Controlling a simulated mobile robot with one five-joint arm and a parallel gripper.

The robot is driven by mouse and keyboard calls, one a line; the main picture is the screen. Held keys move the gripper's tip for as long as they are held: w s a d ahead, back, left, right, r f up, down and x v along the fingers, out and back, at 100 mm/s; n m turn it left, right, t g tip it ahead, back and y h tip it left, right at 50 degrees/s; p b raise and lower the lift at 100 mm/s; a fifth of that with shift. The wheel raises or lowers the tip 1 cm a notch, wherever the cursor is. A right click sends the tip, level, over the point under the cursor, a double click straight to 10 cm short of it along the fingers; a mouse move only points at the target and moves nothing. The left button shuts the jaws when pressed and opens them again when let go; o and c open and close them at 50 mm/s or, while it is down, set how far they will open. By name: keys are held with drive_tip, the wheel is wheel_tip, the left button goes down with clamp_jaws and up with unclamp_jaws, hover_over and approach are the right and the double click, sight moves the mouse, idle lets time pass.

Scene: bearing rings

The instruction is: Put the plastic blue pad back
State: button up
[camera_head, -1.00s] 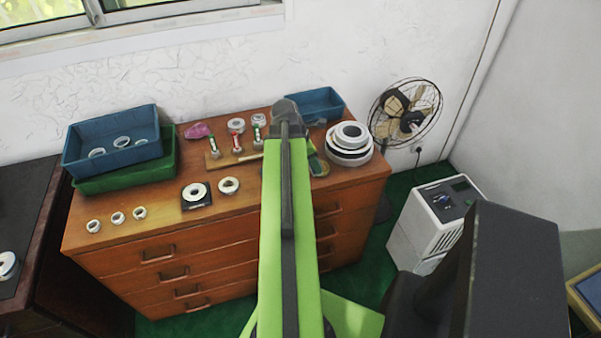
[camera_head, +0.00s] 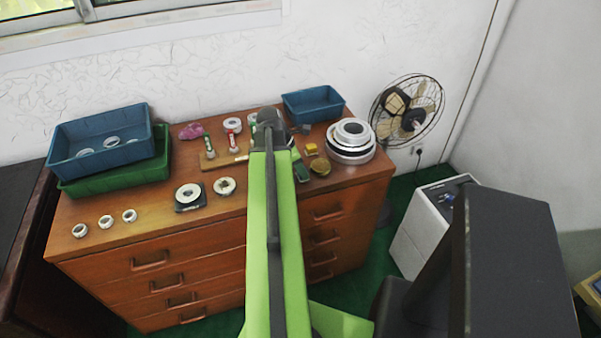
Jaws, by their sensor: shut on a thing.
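I cannot make out a plastic blue pad in the head view. The dark end of my arm, with my gripper (camera_head: 272,122), is over the back of the wooden dresser, right of the small bottles. My arm hides most of the gripper and its fingertips. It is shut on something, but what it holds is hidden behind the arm. A small blue tray (camera_head: 313,104) stands at the back right of the dresser top, and a larger blue tray (camera_head: 101,143) rests on a green tray (camera_head: 116,178) at the left, with several rings inside.
The dresser top (camera_head: 160,215) also holds a stack of rings (camera_head: 350,141), a yellow block (camera_head: 311,149), a brass disc (camera_head: 320,166), a dark green item (camera_head: 301,170) and several small rings in front. A fan (camera_head: 409,108) and white cabinet (camera_head: 432,215) stand at the right.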

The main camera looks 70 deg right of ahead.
drive_tip(key=shift+f, duration=0.1)
drive_tip(key=o, duration=1.2)
drive_tip(key=shift+d, duration=0.1)
drive_tip(key=shift+r+p, duration=0.3)
drive_tip(key=shift+r, duration=0.1)
drive_tip(key=p+v, duration=1)
drive_tip(key=v, duration=0.1)
drive_tip(key=shift+r, duration=0.2)
